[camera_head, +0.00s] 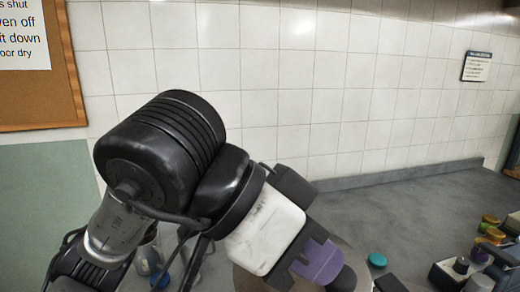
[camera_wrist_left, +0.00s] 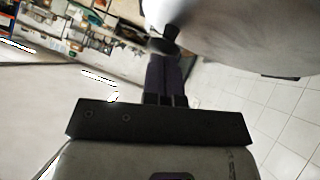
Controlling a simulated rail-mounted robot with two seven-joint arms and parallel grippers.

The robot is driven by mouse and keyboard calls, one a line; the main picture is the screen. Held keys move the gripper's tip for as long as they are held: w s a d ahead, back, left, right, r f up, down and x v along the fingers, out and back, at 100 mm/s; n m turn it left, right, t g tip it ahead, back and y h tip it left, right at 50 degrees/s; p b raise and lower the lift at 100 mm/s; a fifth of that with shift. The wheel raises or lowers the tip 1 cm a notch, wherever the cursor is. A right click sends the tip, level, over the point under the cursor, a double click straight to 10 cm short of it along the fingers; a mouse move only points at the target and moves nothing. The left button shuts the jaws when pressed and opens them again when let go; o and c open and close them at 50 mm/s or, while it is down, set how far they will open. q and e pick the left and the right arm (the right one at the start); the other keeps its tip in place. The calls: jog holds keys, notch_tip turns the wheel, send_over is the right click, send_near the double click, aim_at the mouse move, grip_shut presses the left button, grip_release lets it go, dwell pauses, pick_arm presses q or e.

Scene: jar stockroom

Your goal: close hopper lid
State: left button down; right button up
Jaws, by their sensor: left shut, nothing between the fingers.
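My left gripper (camera_head: 343,280) reaches down from the left in the head view, its dark fingers shut and empty. A round grey-brown surface (camera_head: 244,280), apparently the hopper or its lid, shows partly behind and below the gripper at the bottom edge. In the left wrist view my shut fingers (camera_wrist_left: 166,70) point at a large pale rounded surface (camera_wrist_left: 245,30), likely the lid, with a dark blurred knob-like part (camera_wrist_left: 165,40) by the fingertips. I cannot tell whether they touch. Most of the hopper is hidden or out of frame, so the lid's angle is unclear. My right gripper is not in view.
A grey counter (camera_head: 420,215) runs along the tiled wall, with clear room at its back. A teal lid (camera_head: 377,260) lies on it. Jars with coloured lids (camera_head: 489,222) and a tray (camera_head: 442,275) stand at the right.

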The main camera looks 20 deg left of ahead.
pick_arm(q)
jog(key=shift+f, duration=0.25)
dwell(0.3)
